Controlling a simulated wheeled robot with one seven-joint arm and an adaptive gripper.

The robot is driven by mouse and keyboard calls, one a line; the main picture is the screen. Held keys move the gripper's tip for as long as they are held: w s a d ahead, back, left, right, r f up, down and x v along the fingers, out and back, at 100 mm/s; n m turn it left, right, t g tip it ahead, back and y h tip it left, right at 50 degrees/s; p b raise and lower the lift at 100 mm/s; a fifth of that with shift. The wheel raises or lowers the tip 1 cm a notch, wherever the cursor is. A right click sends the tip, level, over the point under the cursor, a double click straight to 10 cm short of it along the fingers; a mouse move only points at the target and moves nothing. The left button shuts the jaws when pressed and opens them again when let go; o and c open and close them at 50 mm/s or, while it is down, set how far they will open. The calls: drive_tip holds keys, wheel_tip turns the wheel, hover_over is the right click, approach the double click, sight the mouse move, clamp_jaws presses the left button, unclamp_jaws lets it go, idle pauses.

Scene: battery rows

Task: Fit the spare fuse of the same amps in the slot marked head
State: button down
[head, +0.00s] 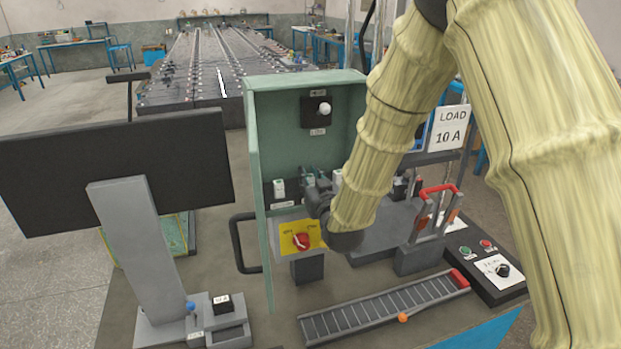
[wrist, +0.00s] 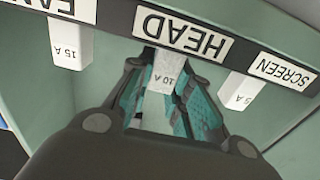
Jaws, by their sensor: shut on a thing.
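In the wrist view my gripper (wrist: 168,82) is shut on a white fuse marked 10 A (wrist: 167,68). The fuse's far end meets the dark strip at the label HEAD (wrist: 182,35); I cannot tell how deep it sits in the slot. A 15 A fuse (wrist: 70,45) stands at the neighbouring label, partly cut off, and a 5 A fuse (wrist: 240,88) at the label SCREEN (wrist: 284,71). In the head view my gripper (head: 316,186) reaches into the open green box (head: 290,120); my arm hides part of it.
A red knob (head: 302,241) on a yellow plate sits below the fuse row. A sign reads LOAD 10 A (head: 448,128). A ribbed grey ramp (head: 380,309) lies in front. A dark monitor (head: 110,165) stands at left. A red-handled switch (head: 436,190) is at right.

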drive_tip(key=c, duration=1.2)
unclamp_jaws()
drive_tip(key=shift+c, duration=0.2)
drive_tip(key=v, duration=1.2)
drive_tip(key=s+d+f+m+g+h, duration=0.1)
drive_tip(key=s+d+f+g, duration=0.25)
drive_tip(key=f, duration=0.55)
drive_tip(key=s+d+f+g+h, duration=0.1)
drive_tip(key=s+d+f+g, duration=0.2)
drive_tip(key=f, duration=0.7)
drive_tip(key=s+d+f+m+g+h, duration=0.1)
drive_tip(key=s+d+f, duration=0.3)
drive_tip(key=f, duration=0.5)
drive_tip(key=s+d+f+g+h, duration=0.1)
drive_tip(key=s+d+f+g, duration=0.2)
drive_tip(key=s+f, duration=0.3)
drive_tip(key=s+d+f+m+g, duration=0.1)
drive_tip(key=s+f, duration=0.5)
drive_tip(key=s, duration=0.7)
drive_tip(key=s+d+f+m+g+h, duration=0.1)
drive_tip(key=s+d+f+g, duration=0.3)
drive_tip(key=s, duration=0.6)
wheel_tip(320, 180, down, 2)
drive_tip(key=shift+s+d+f+g+h, duration=0.1)
drive_tip(key=shift+s+d+g+h, duration=0.2)
drive_tip(key=shift+g, duration=0.55)
